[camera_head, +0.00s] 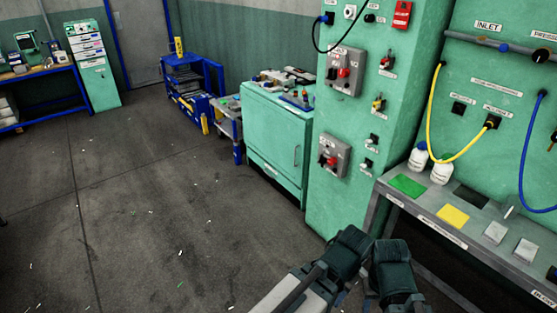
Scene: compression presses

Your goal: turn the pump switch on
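A green cabinet carries two grey switch boxes with red knobs, an upper switch box (343,72) and a lower switch box (333,157). Smaller switches sit beside them, including one with yellow (378,104) and a black-and-white one (373,139). The labels are too small to read, so I cannot tell which is the pump switch. Two dark blocky ends of my arms show at the bottom, the left one (345,254) and the right one (393,268). Both are in front of the cabinet's foot, well below the switches. Their fingers cannot be made out, and nothing is seen held.
A grey bench (400,200) with green and yellow pads and white bottles (441,171) stands at the right, under a green panel with yellow and blue hoses. A low green cabinet (272,140) and a blue cart (190,85) stand further back. The floor (150,220) at left is open.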

